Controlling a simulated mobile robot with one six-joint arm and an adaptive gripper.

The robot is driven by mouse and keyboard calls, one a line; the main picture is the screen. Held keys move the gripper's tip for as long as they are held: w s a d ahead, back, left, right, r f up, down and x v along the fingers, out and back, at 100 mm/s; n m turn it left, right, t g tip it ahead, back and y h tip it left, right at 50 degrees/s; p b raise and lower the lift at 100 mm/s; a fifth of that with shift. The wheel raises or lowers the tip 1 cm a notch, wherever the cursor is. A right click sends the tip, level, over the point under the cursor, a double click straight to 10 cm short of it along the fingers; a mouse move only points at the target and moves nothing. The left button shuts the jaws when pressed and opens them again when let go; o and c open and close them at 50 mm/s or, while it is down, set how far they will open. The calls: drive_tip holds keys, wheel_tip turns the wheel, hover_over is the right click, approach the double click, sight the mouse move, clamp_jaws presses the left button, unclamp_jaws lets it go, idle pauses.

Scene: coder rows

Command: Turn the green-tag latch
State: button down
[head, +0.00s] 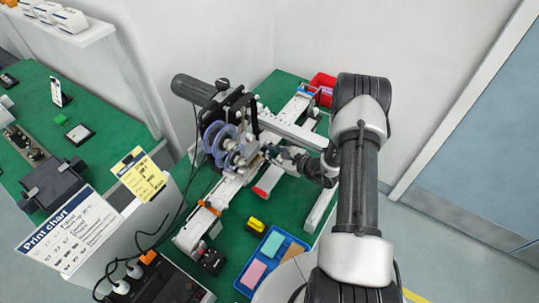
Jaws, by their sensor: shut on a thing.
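The coder (240,112) is a dark and metal machine with clear bluish reels (222,140) on its front, mounted over a white rail on the green bench. My gripper (275,154) reaches in from the right, low at the coder's front, just right of the reels. It is shut on a small part there, at the place of the latch. The fingers cover most of this part, and no green tag can be made out at this size. How far the latch is turned cannot be told.
A blue tray (248,272) with coloured blocks and a yellow-black item (256,226) lie in front. A red bin (322,84) stands behind. A print chart (68,232), a yellow card (140,175) and black cables are at left. Grey floor is free at right.

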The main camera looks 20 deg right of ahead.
drive_tip(key=shift+m, duration=0.3)
drive_tip(key=c, duration=1.4)
unclamp_jaws()
drive_tip(key=shift+c, duration=0.2)
wheel_tip(320, 180, up, 10)
